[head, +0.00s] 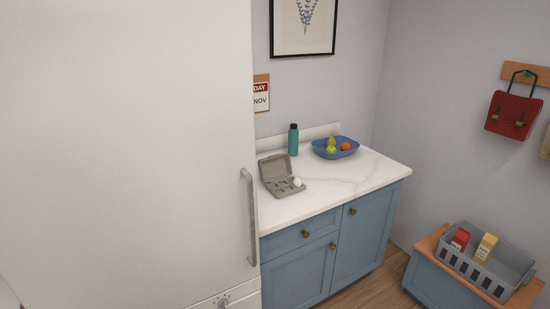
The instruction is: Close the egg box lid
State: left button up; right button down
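A grey-brown egg box (282,186) stands on the white marbled worktop, near its left end. Its lid (274,168) is open and stands up at the back, leaning away from the tray. One white egg (297,182) shows at the right side of the tray. The other cups that I can see look empty. Neither of my grippers is in view.
A large white fridge (125,150) with a grey handle (249,215) fills the left, close to the worktop (335,184). A teal bottle (293,140) and a blue fruit bowl (320,151) stand behind the egg box. A grey crate (482,270) sits low at the right.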

aim_at(276, 167)
jog(key=i+l+u, duration=0.1)
jog(key=u, duration=1.25)
jog(key=l+u, duration=0.25)
jog(key=l, duration=0.2)
jog(key=l+u, duration=0.25)
jog(key=l, duration=0.2)
jog(key=l+u, duration=0.25)
jog(key=l, duration=0.2)
jog(key=k+l+u, duration=0.25)
jog(key=l, duration=0.2)
jog(key=l+u, duration=0.25)
jog(key=l, duration=0.15)
jog(key=k+l+u, duration=0.25)
jog(key=l, duration=0.15)
jog(key=k+l+u, duration=0.2)
jog(key=l, duration=0.15)
jog(key=i+l, duration=0.05)
jog(key=i, duration=0.05)
